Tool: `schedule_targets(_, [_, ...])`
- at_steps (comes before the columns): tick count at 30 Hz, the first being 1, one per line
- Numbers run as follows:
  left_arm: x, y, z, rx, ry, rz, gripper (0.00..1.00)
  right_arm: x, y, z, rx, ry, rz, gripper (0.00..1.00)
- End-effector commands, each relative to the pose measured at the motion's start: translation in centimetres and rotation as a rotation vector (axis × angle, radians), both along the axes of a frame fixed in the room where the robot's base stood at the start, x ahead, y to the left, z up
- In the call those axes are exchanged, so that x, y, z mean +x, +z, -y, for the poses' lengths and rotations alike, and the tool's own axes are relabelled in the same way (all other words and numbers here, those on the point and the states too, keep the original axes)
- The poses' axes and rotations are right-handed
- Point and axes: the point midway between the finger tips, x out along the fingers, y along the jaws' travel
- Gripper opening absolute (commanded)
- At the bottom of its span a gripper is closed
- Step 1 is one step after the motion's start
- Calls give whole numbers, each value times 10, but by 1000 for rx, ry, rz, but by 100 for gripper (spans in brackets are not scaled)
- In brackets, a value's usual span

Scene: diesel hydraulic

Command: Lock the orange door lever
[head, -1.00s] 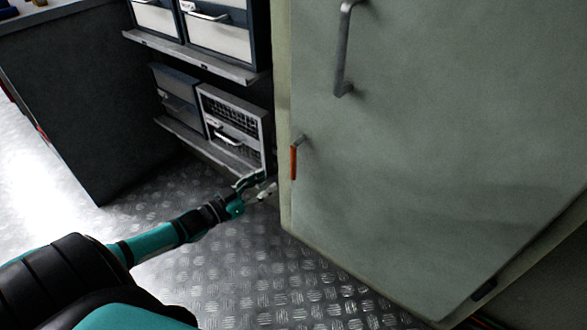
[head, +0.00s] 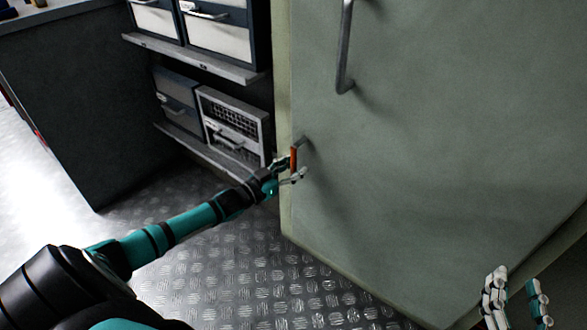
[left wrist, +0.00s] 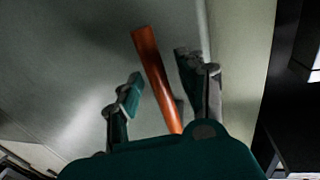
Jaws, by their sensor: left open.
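The orange door lever (head: 293,158) hangs down near the left edge of the pale green door (head: 430,140), on a short grey pivot. My left gripper (head: 291,172) is open at the lever's lower part. In the left wrist view the lever (left wrist: 157,75) passes between the two fingers of the left gripper (left wrist: 160,98), which stand apart on either side of it. I cannot tell whether a finger touches it. My right gripper (head: 515,298) shows at the lower right, with its fingers apart and nothing between them, away from the door lever.
A grey bar handle (head: 344,50) stands out from the door above the lever. Shelves with grey drawer boxes (head: 232,125) are to the left of the door. The treadplate floor (head: 250,270) below is clear.

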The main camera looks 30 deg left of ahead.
Motion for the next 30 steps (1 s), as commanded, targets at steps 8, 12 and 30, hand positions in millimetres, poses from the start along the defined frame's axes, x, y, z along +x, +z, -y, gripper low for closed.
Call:
schedule_targets(8, [0, 0, 0, 0, 0, 0, 24, 0, 0, 0, 0, 0, -1, 40])
schedule_targets(12, [0, 0, 0, 0, 0, 0, 6, 0, 0, 0, 0, 0, -1, 40])
schedule_targets(30, [-1, 0, 0, 0, 0, -1, 0, 0, 0, 0, 0, 0, -1, 40])
